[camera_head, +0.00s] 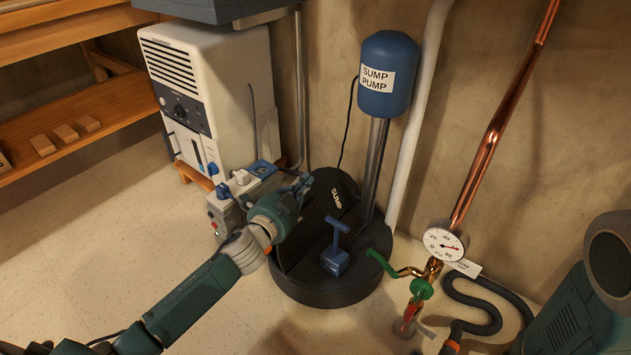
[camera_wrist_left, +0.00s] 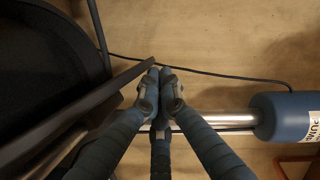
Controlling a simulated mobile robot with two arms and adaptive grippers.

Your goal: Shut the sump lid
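The black round sump basin (camera_head: 325,291) stands on the floor at the middle of the head view. Its dark lid (camera_head: 347,188), lettered SUMP, appears raised and tilted at the back; black on black makes its exact angle hard to tell. In the left wrist view the lid (camera_wrist_left: 92,104) looks like a thin dark plate seen nearly edge-on. My left gripper (camera_head: 304,184) is at the lid's left side; in the wrist view its fingertips (camera_wrist_left: 161,76) are drawn together beside the plate's end, with no clear grip on it. My right gripper is not in view.
The blue sump pump (camera_head: 388,88) rises on a metal post behind the basin. A blue T-handled piece (camera_head: 336,245) stands at the basin's front. A white dehumidifier-like unit (camera_head: 218,100) is at left; a gauge (camera_head: 444,244) and green-handled valve are at right. Floor at front left is free.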

